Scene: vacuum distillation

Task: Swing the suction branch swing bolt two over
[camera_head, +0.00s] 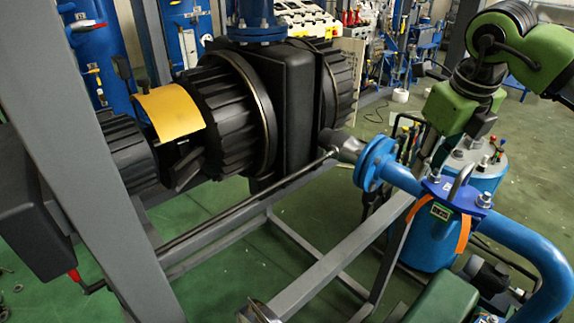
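The suction branch is a blue pipe (535,250) that runs from a round flange (373,164) to the lower right. I cannot tell which part is swing bolt two. My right gripper (434,172) points down at the plate's left end; its fingertips are small and partly hidden. My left gripper is not seen.
A large black ribbed pump (285,100) with a yellow cover (170,108) fills the left and centre. Grey frame beams (335,262) cross below it. Open green floor (520,160) lies at the right back.

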